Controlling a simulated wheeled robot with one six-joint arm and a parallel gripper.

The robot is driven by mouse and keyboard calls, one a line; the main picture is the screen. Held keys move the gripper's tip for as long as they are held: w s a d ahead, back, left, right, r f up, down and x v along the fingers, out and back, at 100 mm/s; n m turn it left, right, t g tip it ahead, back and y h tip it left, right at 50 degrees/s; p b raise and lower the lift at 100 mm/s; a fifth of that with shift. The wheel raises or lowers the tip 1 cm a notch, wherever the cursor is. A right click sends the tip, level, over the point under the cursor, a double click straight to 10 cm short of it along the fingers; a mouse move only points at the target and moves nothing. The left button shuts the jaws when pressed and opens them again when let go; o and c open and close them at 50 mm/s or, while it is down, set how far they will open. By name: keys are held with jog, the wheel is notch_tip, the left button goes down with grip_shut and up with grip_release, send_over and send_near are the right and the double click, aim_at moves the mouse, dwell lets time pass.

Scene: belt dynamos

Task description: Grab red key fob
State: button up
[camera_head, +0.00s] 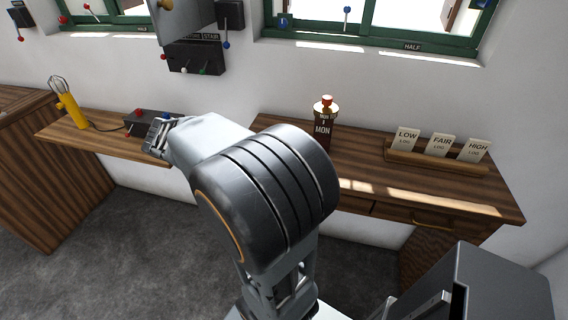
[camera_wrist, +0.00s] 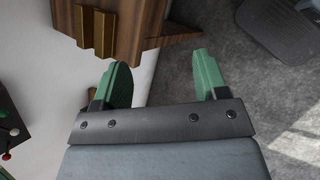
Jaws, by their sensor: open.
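I cannot make out a red key fob for certain in either view. My gripper (camera_head: 156,137) reaches left over the wooden shelf, near a dark box with small red and blue knobs (camera_head: 150,121). In the wrist view its two green fingers (camera_wrist: 161,70) are spread apart with nothing between them. My arm hides part of the shelf and the left end of the desk.
A yellow caged lamp (camera_head: 69,108) stands on the shelf (camera_head: 95,140). The wooden desk (camera_head: 370,178) holds a brass-topped MON block (camera_head: 323,130) with a red top and a rack of LOW, FAIR and HIGH cards (camera_head: 440,158). Grey floor is open below.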

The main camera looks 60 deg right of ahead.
jog(key=d+f+n+g+h+b, duration=0.1)
jog(key=d+f, duration=0.1)
jog(key=d, duration=0.4)
jog(key=s+d+f+n+g+h+b, duration=0.1)
jog(key=d+f+n+g+h, duration=0.1)
jog(key=d, duration=0.4)
jog(key=d+f+n+g+h+b, duration=0.1)
jog(key=d+f+n+b, duration=0.1)
jog(key=d, duration=0.4)
jog(key=shift+s+d+f+g+h, duration=0.15)
jog(key=shift+d+f+g+h, duration=0.15)
jog(key=shift+d+f, duration=0.15)
jog(key=shift+x, duration=3.15)
jog(key=shift+f, duration=0.1)
jog(key=shift+c, duration=0.2)
jog(key=c, duration=1)
